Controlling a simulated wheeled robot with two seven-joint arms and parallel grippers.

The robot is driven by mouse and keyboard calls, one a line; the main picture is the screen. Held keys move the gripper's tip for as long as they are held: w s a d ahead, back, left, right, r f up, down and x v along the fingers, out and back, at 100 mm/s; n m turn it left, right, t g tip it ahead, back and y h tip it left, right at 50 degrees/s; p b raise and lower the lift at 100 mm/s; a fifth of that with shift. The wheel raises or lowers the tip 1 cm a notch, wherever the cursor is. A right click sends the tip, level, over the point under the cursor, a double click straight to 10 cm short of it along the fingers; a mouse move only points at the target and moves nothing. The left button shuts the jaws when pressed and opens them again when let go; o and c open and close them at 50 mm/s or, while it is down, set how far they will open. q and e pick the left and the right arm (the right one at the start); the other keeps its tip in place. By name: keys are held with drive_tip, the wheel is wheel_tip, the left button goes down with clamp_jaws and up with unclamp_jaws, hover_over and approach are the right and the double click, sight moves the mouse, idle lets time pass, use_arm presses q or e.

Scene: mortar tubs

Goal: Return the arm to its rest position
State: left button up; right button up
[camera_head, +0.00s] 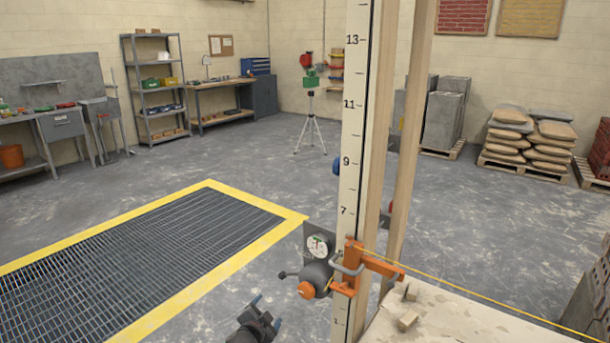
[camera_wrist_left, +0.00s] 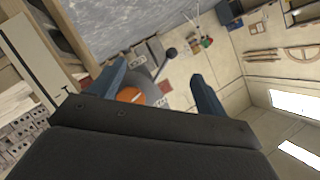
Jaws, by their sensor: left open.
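My left gripper (camera_head: 266,314) shows at the bottom of the head view, its two blue fingertips apart and nothing between them. It is left of the numbered post and a little below a grey device with an orange knob (camera_head: 306,290), a lever and a round dial (camera_head: 318,246). In the left wrist view the two blue fingers of my left gripper (camera_wrist_left: 162,85) stand wide apart. The orange knob (camera_wrist_left: 130,94) shows between and beyond them, apart from both fingers as far as I can tell. My right gripper is not in view.
The numbered wooden post (camera_head: 355,150) stands close by, with an orange clamp (camera_head: 375,263) and a yellow string. A board (camera_head: 450,318) with small pieces lies at lower right. A yellow-edged floor grate (camera_head: 130,265) lies left. A tripod (camera_head: 311,125) and bag pallets stand farther back. The middle floor is clear.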

use_arm(q)
drive_tip(key=s+a+r+n+g+y, duration=0.2)
drive_tip(key=s+a+r+n+y, duration=0.1)
drive_tip(key=s+r, duration=0.15)
drive_tip(key=s+n+g, duration=0.3)
drive_tip(key=s+g, duration=0.1)
drive_tip(key=s, duration=0.9)
drive_tip(key=s+f+n+g, duration=0.1)
drive_tip(key=s+f+g, duration=0.2)
drive_tip(key=s, duration=1.2)
drive_tip(key=s+a+f+n+g+h, duration=0.1)
drive_tip(key=s+f, duration=0.6)
drive_tip(key=s, duration=0.8)
drive_tip(key=shift+s+a+f+n+g, duration=0.15)
drive_tip(key=shift+a+f+n+g, duration=0.2)
drive_tip(key=shift+n+g, duration=0.5)
